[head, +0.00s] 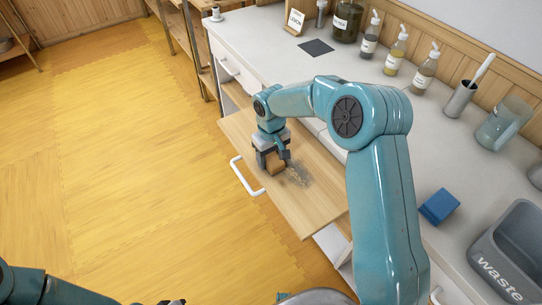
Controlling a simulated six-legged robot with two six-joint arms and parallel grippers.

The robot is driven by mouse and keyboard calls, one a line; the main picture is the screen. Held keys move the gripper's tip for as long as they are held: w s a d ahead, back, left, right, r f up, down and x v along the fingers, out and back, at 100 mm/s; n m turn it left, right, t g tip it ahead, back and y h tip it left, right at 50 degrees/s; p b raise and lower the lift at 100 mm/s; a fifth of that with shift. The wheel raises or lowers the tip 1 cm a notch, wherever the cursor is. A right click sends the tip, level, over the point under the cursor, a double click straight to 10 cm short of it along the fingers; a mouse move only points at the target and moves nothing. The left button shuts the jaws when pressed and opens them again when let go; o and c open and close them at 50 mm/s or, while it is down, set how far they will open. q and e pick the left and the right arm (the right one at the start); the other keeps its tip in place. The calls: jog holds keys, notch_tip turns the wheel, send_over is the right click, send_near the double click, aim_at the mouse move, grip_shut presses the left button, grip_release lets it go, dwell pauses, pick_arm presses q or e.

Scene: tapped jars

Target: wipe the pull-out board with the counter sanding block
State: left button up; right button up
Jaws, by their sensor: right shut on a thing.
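The pull-out board (310,200) is a wooden slab drawn out from the counter, with a white handle on its left edge. A dark dusty smudge (298,173) lies on it near the middle. My right gripper (273,157) is shut on a tan-brown block (276,165), which looks like the sanding block. The block is at the board, just left of the smudge; whether it touches the wood is hard to tell. My left arm enters at the lower left, and only a sliver of its gripper (174,302) shows at the bottom edge.
A blue block (439,206) lies on the white counter (455,140), near a grey waste bin (515,250). Pump bottles (397,52), a brush cup (460,100) and a clear jug (503,122) stand along the back. The floor left of the board is clear.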

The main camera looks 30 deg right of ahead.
aim_at(296, 151)
jog(key=shift+f, duration=0.2)
jog(key=shift+w+d, duration=0.2)
jog(key=shift+d, duration=2.15)
jog(key=shift+w+d+p, duration=0.2)
jog(key=shift+d+p, duration=0.25)
jog(key=shift+d, duration=1.9)
jog(key=shift+s+a+b, duration=0.15)
jog(key=shift+a+b, duration=0.2)
jog(key=shift+a, duration=0.85)
jog(key=shift+s+a+b, duration=0.1)
jog(key=shift+a+b, duration=0.2)
jog(key=shift+a, duration=0.9)
jog(key=shift+a, duration=0.1)
